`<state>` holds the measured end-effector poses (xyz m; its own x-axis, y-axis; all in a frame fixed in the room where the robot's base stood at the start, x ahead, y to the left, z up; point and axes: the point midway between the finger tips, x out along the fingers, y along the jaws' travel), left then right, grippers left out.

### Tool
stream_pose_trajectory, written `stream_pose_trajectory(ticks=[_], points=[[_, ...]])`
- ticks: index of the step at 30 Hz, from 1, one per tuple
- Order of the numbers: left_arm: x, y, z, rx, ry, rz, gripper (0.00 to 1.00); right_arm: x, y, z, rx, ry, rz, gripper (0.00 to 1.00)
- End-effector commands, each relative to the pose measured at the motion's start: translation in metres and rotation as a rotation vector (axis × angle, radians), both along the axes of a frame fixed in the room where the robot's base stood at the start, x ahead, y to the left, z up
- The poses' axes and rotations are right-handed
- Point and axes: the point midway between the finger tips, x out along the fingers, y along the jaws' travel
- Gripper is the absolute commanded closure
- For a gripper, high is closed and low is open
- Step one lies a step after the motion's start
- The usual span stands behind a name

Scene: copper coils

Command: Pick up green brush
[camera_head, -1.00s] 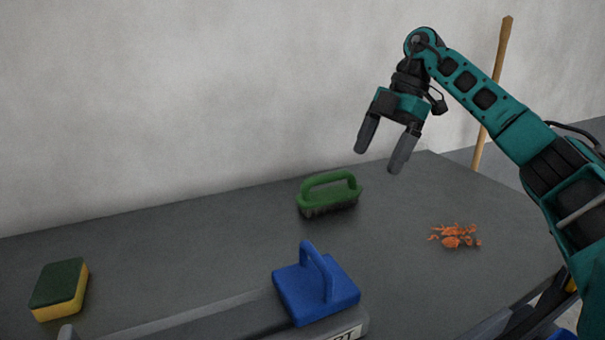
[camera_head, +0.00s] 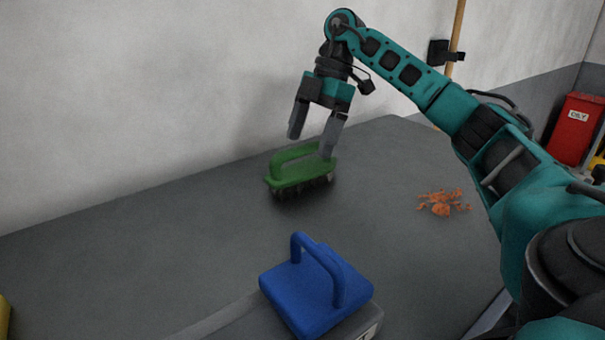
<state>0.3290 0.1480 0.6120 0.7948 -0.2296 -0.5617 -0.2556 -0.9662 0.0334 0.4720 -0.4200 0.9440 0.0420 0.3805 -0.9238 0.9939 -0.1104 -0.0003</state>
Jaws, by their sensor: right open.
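The green brush (camera_head: 283,175), with an arched handle and dark bristles, sits upright on the grey table towards the wall. My right gripper (camera_head: 312,146) is open and points down just over the brush. Its right finger overlaps the right end of the handle in the picture; its left finger ends above and behind the handle. I cannot tell whether either finger touches the brush. My left gripper is not in view.
A blue block with a handle (camera_head: 316,290) sits on a grey case at the front. Orange scraps (camera_head: 442,203) lie to the right on the table (camera_head: 130,250). A yellow edge (camera_head: 4,318) shows at far left. A red bin (camera_head: 575,128) stands beyond.

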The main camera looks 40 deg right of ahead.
Motion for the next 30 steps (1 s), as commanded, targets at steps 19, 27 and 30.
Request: stream_pose_trajectory(ticks=[19, 27, 30], points=[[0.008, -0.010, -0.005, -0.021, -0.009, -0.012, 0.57, 0.002, 0.022, -0.047, 0.000, -0.001, -0.001, 0.09], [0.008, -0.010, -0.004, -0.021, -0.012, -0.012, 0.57, 0.002, 0.022, -0.047, 0.000, -0.001, 0.000, 0.33], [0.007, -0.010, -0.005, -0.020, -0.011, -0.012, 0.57, 0.002, 0.022, -0.047, 0.000, -0.001, 0.000, 0.43]])
